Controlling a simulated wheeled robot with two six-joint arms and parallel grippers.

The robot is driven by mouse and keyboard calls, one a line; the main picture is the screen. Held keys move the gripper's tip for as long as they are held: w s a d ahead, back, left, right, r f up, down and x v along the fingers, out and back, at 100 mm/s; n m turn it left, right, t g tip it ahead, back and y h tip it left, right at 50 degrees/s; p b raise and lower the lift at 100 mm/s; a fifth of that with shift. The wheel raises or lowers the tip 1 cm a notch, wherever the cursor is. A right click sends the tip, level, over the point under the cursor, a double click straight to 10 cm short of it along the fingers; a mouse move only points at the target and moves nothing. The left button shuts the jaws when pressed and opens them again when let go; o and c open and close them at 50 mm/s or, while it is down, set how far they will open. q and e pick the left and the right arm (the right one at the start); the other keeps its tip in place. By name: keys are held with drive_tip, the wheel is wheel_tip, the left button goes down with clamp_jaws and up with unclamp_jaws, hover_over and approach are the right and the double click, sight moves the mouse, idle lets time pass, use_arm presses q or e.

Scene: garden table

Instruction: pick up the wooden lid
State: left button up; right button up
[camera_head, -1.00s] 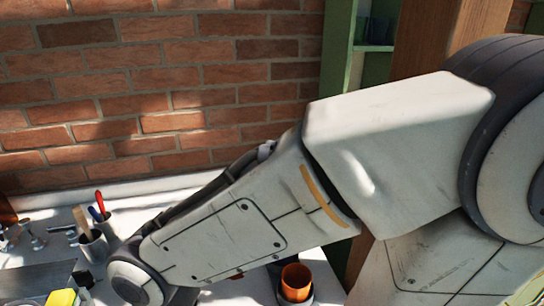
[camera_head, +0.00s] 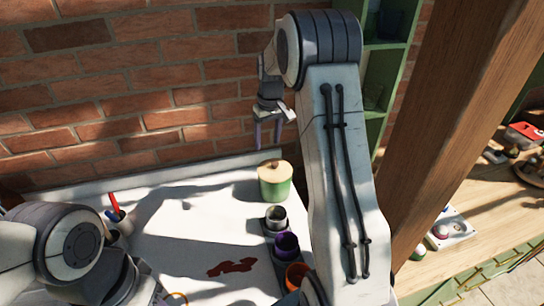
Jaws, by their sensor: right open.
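The wooden lid (camera_head: 274,167) is round and pale with a small knob. It sits on a green jar (camera_head: 275,188) toward the back of the white table. My right gripper (camera_head: 267,145) points down, its two fingers apart and empty. In the picture it is just above and slightly left of the lid, apart from it; its exact depth is hard to judge. My left arm (camera_head: 65,245) comes in at the lower left, and its gripper fingers do not show.
In front of the jar stand a grey cup (camera_head: 276,217), a purple cup (camera_head: 287,244) and an orange cup (camera_head: 297,274) in a row. A dark red patch (camera_head: 231,266) lies on the white table (camera_head: 185,235). A brick wall (camera_head: 150,85) stands behind, and a wooden post (camera_head: 435,130) is at right.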

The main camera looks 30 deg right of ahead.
sight(275, 162)
drive_tip(key=d+f, duration=0.1)
drive_tip(key=d+f+p, duration=0.1)
drive_tip(key=f, duration=0.1)
drive_tip(key=d+f, duration=0.1)
drive_tip(key=shift+w+d+f+p, duration=0.2)
drive_tip(key=shift+w+f+p, duration=0.1)
drive_tip(key=shift+w+p, duration=0.1)
drive_tip(key=shift+f, duration=0.3)
wheel_tip(275, 162, down, 5)
drive_tip(key=p, duration=0.3)
drive_tip(key=shift+r, duration=0.15)
drive_tip(key=shift+w+f, duration=0.15)
drive_tip(key=shift+f, duration=0.15)
clamp_jaws()
